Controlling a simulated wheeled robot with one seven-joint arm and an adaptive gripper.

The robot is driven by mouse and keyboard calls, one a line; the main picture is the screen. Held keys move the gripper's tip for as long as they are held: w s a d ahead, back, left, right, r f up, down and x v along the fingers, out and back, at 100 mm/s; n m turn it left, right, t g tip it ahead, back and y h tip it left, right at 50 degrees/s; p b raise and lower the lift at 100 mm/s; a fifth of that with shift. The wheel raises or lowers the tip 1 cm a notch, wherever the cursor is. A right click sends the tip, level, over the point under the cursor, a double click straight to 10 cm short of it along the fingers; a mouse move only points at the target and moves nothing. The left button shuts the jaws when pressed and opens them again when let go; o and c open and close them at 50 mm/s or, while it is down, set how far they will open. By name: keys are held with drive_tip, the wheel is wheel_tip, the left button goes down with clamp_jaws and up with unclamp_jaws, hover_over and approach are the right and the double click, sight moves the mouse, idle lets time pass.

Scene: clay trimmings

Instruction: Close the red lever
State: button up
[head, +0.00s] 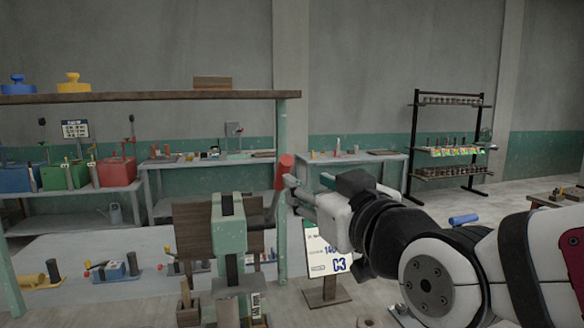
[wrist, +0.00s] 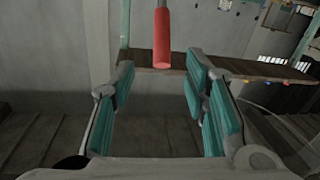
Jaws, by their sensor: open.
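The red lever (head: 284,170) has a cylindrical red grip at its upper end. It stands raised and slightly tilted beside the pale green press-like machine (head: 228,235), and its lower end is partly hidden. My gripper (head: 308,190) is open just right of the lever, at about the height of its grip. In the wrist view, the red grip (wrist: 162,40) hangs in the picture's upper middle, between the lines of the two green-padded fingers (wrist: 158,85) and apparently beyond their tips. I see no contact, and nothing is between the pads.
A sign on a stand (head: 328,250) is close below my gripper. A wooden overhead shelf (head: 150,96) with a green post (head: 282,130) is behind the lever. Benches with red, green and blue boxes line the left, and a black rack (head: 448,100) stands at the back right.

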sight(287, 173)
drive_tip(key=x, duration=1.1)
drive_tip(key=shift+w+a, duration=0.25)
drive_tip(key=shift+a, duration=0.05)
drive_tip(key=shift+c, duration=0.5)
clamp_jaws()
